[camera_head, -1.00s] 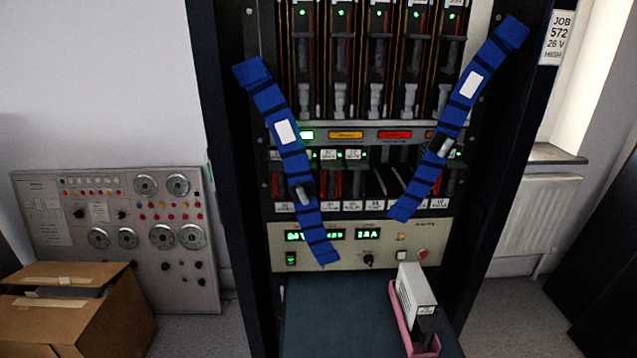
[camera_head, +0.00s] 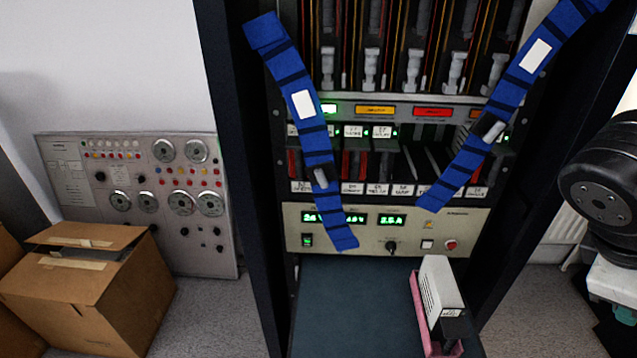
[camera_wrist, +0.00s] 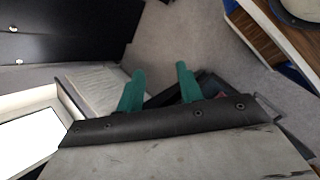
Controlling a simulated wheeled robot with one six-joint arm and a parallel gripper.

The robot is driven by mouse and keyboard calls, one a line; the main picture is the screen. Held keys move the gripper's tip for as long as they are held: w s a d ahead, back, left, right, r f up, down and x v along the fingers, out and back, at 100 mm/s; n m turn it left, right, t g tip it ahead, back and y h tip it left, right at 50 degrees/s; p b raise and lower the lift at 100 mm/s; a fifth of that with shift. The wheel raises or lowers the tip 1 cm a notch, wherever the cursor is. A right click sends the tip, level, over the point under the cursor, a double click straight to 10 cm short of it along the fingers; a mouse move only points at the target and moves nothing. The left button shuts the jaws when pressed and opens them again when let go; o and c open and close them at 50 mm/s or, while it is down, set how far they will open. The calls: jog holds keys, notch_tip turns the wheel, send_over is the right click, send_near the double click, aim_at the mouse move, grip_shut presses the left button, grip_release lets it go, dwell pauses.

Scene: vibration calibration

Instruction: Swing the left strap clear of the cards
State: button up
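The left strap (camera_head: 312,138) is a blue band with dark stripes, a white label and a grey handle. It slants across the left side of the rack, from its upper left down over the display panel. It crosses in front of the left end of the lower row of cards (camera_head: 361,165). The right strap (camera_head: 511,88) slants the other way across the right side. My gripper (camera_wrist: 160,82) shows two green fingers apart with nothing between them. It points at the grey floor, away from the straps.
A dark shelf (camera_head: 345,305) juts out below the display panel, with a pink tray (camera_head: 417,312) holding a white module (camera_head: 440,285). A grey instrument panel (camera_head: 140,205) and cardboard box (camera_head: 90,290) stand left. My arm is at the right edge.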

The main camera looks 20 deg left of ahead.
jog(key=w+a+n+t+h, duration=0.3)
jog(key=w+a+n+t, duration=0.25)
jog(key=w+n, duration=0.2)
jog(key=n+t+y, duration=1)
jog(key=n+y, duration=0.4)
jog(key=n, duration=1.1)
send_near(320, 178)
jog(key=x, duration=0.8)
jog(key=shift+w+a, duration=0.1)
